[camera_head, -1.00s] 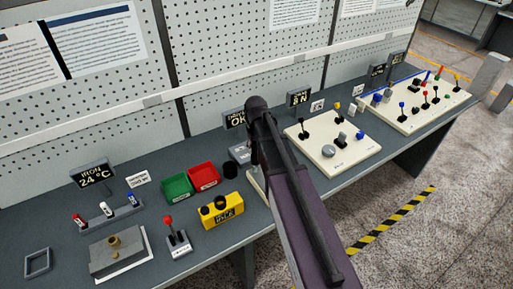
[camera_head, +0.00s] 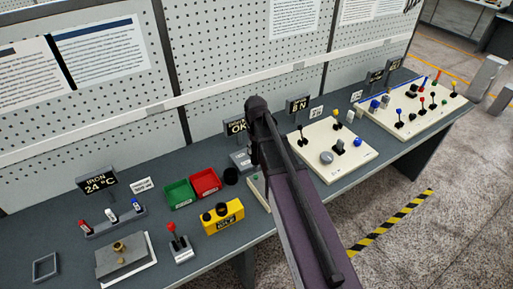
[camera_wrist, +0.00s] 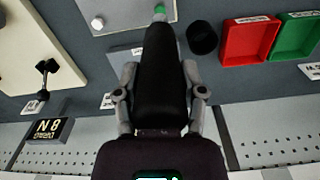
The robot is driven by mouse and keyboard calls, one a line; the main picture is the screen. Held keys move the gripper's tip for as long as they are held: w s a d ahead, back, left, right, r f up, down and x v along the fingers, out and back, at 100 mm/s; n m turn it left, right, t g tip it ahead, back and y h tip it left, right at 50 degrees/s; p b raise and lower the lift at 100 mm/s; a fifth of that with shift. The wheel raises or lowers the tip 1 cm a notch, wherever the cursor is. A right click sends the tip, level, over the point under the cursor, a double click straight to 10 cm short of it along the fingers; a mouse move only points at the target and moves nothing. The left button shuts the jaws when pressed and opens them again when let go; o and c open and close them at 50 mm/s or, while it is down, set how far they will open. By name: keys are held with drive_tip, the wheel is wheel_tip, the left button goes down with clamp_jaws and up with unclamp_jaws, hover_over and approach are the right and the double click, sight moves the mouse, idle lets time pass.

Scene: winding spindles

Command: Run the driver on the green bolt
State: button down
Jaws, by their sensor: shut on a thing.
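In the wrist view my gripper (camera_wrist: 160,70) is shut on a black driver (camera_wrist: 158,88). The driver's narrow grey tip points to the top of the picture, at the green bolt (camera_wrist: 167,6). The bolt is cut by the top edge, and I cannot tell whether the tip touches it. The bolt is by a pale plate (camera_wrist: 112,14) that carries another small fastener. In the head view my arm covers the gripper, the driver and the bolt; only a corner of the pale plate (camera_head: 256,188) shows.
A red bin (camera_head: 205,181), a green bin (camera_head: 179,194) and a black round cup (camera_head: 231,176) stand beside the plate. A yellow box (camera_head: 222,215) is in front. A cream board with levers (camera_head: 318,165) is to the right.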

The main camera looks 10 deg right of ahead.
wheel_tip(320, 180, up, 3)
drive_tip(key=shift+f+p, duration=0.2)
drive_tip(key=shift+p, duration=0.9)
